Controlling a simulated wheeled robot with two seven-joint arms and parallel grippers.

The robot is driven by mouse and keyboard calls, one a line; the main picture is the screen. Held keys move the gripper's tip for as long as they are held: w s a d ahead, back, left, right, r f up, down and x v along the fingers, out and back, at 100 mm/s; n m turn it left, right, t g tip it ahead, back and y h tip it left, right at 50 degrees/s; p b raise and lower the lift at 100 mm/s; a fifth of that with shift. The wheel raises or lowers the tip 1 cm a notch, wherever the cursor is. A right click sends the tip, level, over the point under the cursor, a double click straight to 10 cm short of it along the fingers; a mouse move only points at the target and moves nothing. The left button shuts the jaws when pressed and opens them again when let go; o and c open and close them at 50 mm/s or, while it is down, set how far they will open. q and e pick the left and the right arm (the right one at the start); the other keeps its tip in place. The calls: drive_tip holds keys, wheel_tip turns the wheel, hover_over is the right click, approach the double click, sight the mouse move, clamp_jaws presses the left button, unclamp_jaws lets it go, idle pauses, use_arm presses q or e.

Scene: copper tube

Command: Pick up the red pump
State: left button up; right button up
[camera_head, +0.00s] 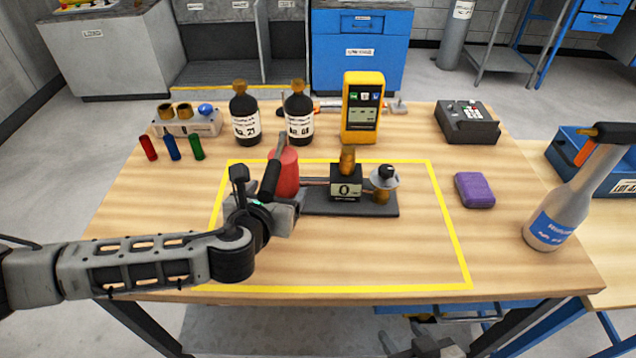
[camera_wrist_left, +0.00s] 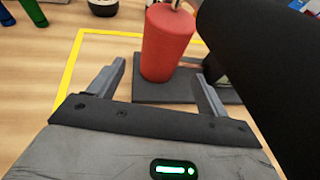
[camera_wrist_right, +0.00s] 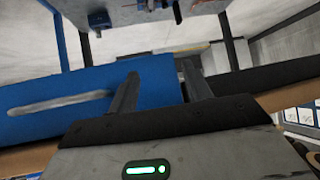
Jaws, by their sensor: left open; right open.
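The red pump (camera_head: 286,172) stands upright at the left end of a dark base plate (camera_head: 352,206), inside the yellow outline on the table. It also shows in the left wrist view (camera_wrist_left: 167,43), ahead of and between the open fingers. My left gripper (camera_head: 284,196) is open and close in front of the pump; it hides the pump's lower part in the head view. In the left wrist view my left gripper (camera_wrist_left: 160,88) holds nothing. My right gripper (camera_wrist_right: 157,80) is open and empty, below the table's front edge in the head view (camera_head: 425,345).
A black gauge block (camera_head: 346,183) and a silver-capped brass fitting (camera_head: 383,180) share the plate. Behind stand two dark bottles (camera_head: 245,115) and a yellow meter (camera_head: 362,105). A purple block (camera_head: 474,190) lies right.

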sight(281, 188)
use_arm(q)
drive_tip(key=x, duration=0.4)
drive_tip(key=shift+w+f, duration=0.25)
drive_tip(key=shift+f, duration=0.2)
